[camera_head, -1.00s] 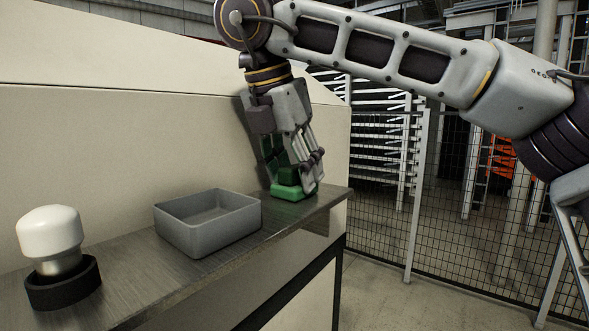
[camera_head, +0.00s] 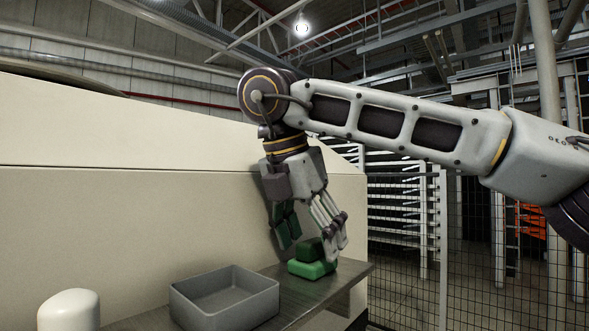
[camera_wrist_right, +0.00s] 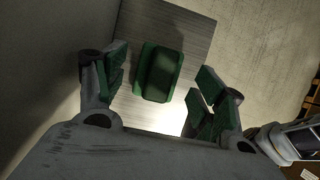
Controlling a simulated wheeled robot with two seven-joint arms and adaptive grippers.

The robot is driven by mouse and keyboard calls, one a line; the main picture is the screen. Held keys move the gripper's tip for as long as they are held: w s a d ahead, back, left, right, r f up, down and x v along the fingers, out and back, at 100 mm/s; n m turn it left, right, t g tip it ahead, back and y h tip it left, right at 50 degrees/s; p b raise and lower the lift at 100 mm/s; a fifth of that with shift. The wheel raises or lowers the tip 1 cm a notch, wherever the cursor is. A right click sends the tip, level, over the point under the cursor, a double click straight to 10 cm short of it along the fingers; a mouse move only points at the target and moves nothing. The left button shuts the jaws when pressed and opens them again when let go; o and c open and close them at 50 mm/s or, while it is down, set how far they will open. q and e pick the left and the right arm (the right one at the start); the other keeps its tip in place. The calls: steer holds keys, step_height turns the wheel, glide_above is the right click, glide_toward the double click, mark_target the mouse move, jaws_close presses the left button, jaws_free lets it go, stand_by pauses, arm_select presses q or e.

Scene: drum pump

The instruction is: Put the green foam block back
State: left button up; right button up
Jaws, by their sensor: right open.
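The green foam block (camera_head: 318,269) rests at the far right end of the metal shelf, with a darker green raised part on top. It also shows in the right wrist view (camera_wrist_right: 158,72), lying on the shelf between the spread fingers. My right gripper (camera_head: 312,249) is open just above the block, with its green-padded fingers on either side; the wrist view shows the fingers (camera_wrist_right: 161,84) apart from the block, with gaps on both sides. My left gripper is out of view.
An empty grey tray (camera_head: 250,305) stands on the shelf (camera_head: 340,276) left of the block. A white rounded knob (camera_head: 68,312) is at the lower left, cut off by the picture edge. A pale wall (camera_head: 130,225) runs behind the shelf. The shelf ends just right of the block.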

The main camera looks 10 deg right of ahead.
mark_target(314, 241)
steer(key=shift+v, duration=1.8)
steer(key=v, duration=0.8)
steer(key=shift+d+r, duration=0.15)
steer(key=shift+r, duration=0.25)
steer(key=shift+d, duration=0.1)
